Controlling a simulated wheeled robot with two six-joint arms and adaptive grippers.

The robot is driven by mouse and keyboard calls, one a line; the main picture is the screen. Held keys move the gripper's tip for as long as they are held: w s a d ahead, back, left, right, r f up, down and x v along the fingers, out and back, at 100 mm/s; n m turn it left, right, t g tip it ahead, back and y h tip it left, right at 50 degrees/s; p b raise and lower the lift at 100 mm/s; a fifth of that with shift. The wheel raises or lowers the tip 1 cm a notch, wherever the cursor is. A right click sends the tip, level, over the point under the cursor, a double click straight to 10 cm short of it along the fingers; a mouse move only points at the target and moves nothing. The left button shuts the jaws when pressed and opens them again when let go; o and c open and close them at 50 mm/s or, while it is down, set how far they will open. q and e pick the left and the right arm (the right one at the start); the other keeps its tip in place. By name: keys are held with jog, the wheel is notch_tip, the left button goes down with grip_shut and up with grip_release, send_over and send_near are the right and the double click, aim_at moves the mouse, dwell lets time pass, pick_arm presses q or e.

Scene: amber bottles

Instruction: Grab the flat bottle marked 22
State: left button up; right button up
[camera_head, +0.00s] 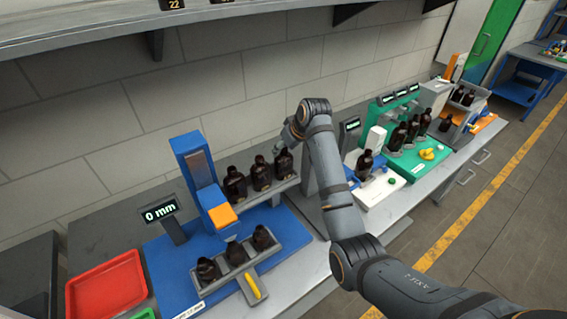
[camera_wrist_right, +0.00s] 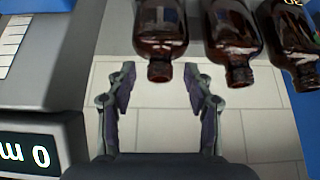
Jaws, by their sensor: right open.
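A dark bottle piece marked 22 (camera_head: 172,4) shows at the top edge on the high shelf, mostly cut off; its shape cannot be told. Three amber bottles stand in a row on a raised grey rack: the left one (camera_head: 235,186), the middle one (camera_head: 261,174) and the right one (camera_head: 283,164). My right gripper (camera_head: 288,146) is just above the right one, partly hidden by my wrist. In the inverted wrist view my right gripper (camera_wrist_right: 158,82) is open and empty, the right bottle's neck (camera_wrist_right: 160,68) near its fingertips. Marks on these bottles are not readable. My left gripper is not in view.
A red tray (camera_head: 105,290) is at left. A display (camera_head: 350,124), a white station (camera_head: 375,190) and a green rack (camera_head: 408,160) stand right of my arm.

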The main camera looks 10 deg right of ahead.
grip_shut()
jog(key=shift+r, duration=0.15)
dwell(0.4)
